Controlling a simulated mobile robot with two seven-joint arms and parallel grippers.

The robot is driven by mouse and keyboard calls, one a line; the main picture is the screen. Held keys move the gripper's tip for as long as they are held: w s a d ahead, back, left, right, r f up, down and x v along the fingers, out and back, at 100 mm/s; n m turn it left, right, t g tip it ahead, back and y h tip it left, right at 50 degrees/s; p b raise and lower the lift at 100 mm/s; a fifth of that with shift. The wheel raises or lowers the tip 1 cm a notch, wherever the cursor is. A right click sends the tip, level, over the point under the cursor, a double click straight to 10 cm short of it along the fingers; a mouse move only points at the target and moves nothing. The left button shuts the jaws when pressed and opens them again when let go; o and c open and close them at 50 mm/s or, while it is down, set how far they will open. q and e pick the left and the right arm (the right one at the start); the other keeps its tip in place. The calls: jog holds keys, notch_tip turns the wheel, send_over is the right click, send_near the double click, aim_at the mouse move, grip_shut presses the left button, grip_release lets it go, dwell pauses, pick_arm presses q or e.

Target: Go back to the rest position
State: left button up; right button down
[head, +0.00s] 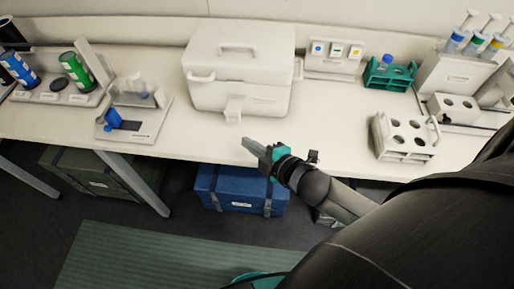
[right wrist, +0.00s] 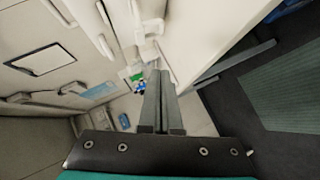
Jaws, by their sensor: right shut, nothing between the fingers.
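My right gripper (head: 252,147) is shut and empty. It is at the front edge of the white bench (head: 330,150), in front of the white cooler box (head: 240,75), whose lid is closed. The arm comes in from the lower right. In the right wrist view the two grey fingers (right wrist: 160,100) lie together with nothing between them. My left gripper does not show in either view.
A teal rack (head: 388,76) and a white tube rack (head: 405,138) stand on the bench at right. A small stand with a blue part (head: 113,118) is at left. A blue case (head: 240,190) is under the bench. A green mat (head: 130,255) lies on the floor.

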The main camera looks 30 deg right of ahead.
jog(key=s+d+f+m+g+h+b, duration=0.1)
jog(key=s+d+f+m+g+b, duration=0.3)
jog(key=f, duration=0.7)
jog(key=s+f+m+h+b, duration=0.15)
jog(key=s+f, duration=0.35)
jog(key=f, duration=0.6)
jog(key=s+d+f+m+g+h+b, duration=0.1)
jog(key=s+d+f+m+g+b, duration=0.3)
jog(key=f, duration=0.6)
pick_arm(q)
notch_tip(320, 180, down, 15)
jog(key=b, duration=0.6)
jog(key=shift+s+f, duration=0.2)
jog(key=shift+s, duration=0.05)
pick_arm(e)
jog(key=s+a+f+m+g, duration=0.2)
jog(key=s+a+f, duration=0.1)
jog(key=s+f, duration=0.6)
jog(key=s+a+f+m+g, duration=0.2)
jog(key=s+a+f, duration=0.1)
jog(key=s+f, duration=0.6)
jog(key=s, duration=0.3)
jog(key=shift+f+m, duration=0.15)
jog(key=shift+m, duration=0.2)
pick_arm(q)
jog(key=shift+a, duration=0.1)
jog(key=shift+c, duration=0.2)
pick_arm(e)
jog(key=shift+s, duration=0.1)
